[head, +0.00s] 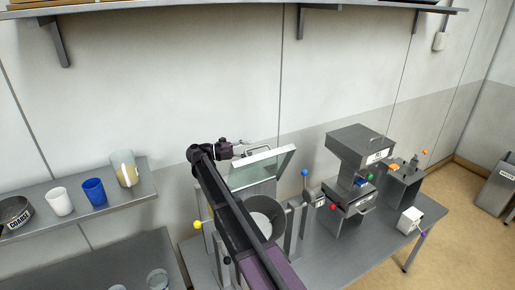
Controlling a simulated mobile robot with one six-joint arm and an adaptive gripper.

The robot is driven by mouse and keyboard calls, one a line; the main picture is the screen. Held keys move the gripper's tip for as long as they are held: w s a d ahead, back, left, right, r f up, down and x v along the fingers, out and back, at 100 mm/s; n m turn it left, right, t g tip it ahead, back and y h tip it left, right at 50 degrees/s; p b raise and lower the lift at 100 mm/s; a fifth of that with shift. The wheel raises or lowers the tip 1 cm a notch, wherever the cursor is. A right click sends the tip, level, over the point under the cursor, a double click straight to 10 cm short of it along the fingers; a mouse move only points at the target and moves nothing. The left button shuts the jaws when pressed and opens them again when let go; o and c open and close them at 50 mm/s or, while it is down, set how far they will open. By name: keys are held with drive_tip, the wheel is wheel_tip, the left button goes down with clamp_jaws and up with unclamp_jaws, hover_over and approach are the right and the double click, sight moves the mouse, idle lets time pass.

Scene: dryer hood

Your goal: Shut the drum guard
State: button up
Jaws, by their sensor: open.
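The drum guard (262,168) is a clear, pale-edged panel. It stands raised and tilted above the grey drum (278,212), so the drum's mouth is partly uncovered. A handle (250,149) shows at the guard's upper edge. My gripper (241,147) is near that handle, at the guard's upper left. It is open, but the fingers are small here and I cannot tell whether they touch the handle. My dark arm crosses in front of the drum and hides part of the drum and guard.
A grey machine (360,150) with coloured knobs stands right of the drum on the grey bench (345,255). A white box (410,220) sits at the bench's right. A side shelf (140,195) at left holds cups and a jug. A wall shelf (240,10) runs above.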

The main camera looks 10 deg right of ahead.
drive_tip(key=shift+s+d+r, duration=0.1)
drive_tip(key=shift+s+d, duration=0.1)
drive_tip(key=shift+d, duration=1.1)
drive_tip(key=shift+w, duration=0.1)
drive_tip(key=shift+c, duration=0.2)
